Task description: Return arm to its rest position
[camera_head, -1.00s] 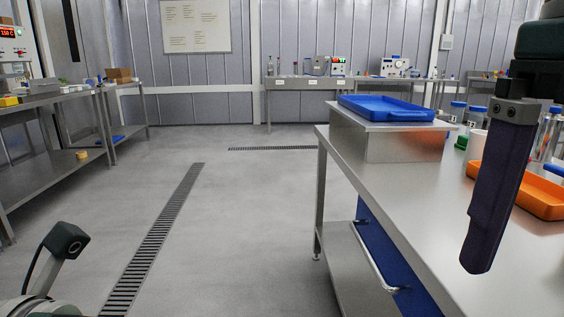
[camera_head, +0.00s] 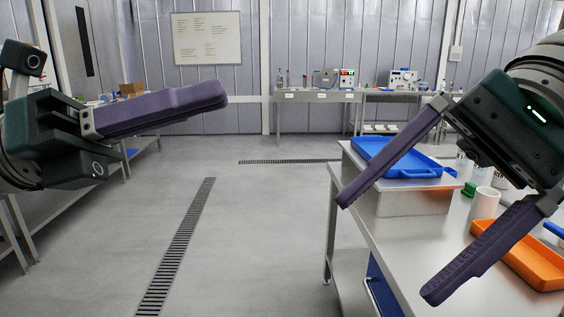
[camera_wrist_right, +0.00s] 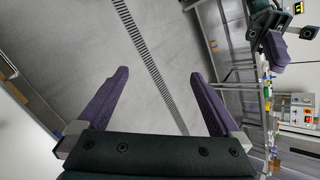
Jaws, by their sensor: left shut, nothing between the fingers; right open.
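My left gripper (camera_head: 215,95) is raised at the left of the head view, above the floor. Its purple fingers lie together, shut and empty, pointing right. It also shows at the upper right of the right wrist view (camera_wrist_right: 275,46). My right gripper (camera_head: 388,248) is at the right of the head view, in front of the steel table (camera_head: 400,240). Its two purple fingers are spread wide with nothing between them.
A blue tray (camera_head: 400,172) sits on a steel riser (camera_head: 410,203) on the table. An orange tray (camera_head: 545,276), a white cup (camera_head: 485,202) and a green item (camera_head: 469,189) are on the table, partly behind my right gripper. The floor (camera_head: 270,230) is open in the middle.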

